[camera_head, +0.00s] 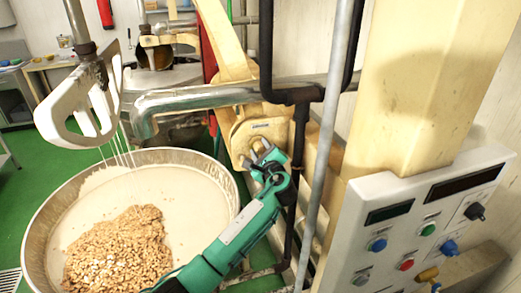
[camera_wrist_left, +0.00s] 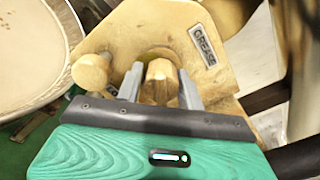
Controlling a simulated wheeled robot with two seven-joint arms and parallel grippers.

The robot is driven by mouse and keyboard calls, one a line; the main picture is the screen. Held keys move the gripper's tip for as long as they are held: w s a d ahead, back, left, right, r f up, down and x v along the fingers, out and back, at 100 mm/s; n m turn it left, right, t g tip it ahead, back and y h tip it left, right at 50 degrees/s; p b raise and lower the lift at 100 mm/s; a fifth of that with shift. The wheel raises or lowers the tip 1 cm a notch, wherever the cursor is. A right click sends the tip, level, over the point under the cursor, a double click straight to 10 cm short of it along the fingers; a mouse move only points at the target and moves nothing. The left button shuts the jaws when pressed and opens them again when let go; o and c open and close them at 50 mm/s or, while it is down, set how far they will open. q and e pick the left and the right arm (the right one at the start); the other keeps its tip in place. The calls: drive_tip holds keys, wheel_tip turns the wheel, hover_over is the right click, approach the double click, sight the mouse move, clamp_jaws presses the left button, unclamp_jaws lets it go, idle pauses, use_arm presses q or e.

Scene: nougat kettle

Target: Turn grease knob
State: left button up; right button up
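The grease knob (camera_wrist_left: 160,78) is a tan knob on a cream machine plate, beside a label reading "GREASE" (camera_wrist_left: 203,45). My left gripper (camera_wrist_left: 161,85) has its two grey fingers apart, one on each side of the knob. The fingers look open around it, and I cannot tell whether either touches it. In the head view my left gripper (camera_head: 266,156), on its green arm, is at the cream plate (camera_head: 262,127) beside the kettle. The knob is mostly hidden by the fingers there. My right gripper is not in view.
A second round tan knob (camera_wrist_left: 91,72) is left of the left finger. The kettle (camera_head: 45,215) holds pale mass and nuts, with a white mixing paddle (camera_head: 62,122) above. A control panel (camera_head: 400,215) stands at right. Grey and dark pipes (camera_head: 322,150) run close to the gripper's right.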

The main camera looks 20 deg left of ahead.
use_arm(q)
drive_tip(key=shift+o, duration=1.3)
drive_tip(key=shift+s+d+f+b, duration=0.15)
drive_tip(key=shift+s+d+b, duration=0.2)
drive_tip(key=shift+s, duration=0.05)
drive_tip(key=b+v, duration=0.5)
drive_tip(key=v, duration=0.7)
drive_tip(key=shift+s+d, duration=0.2)
drive_tip(key=shift+s, duration=0.1)
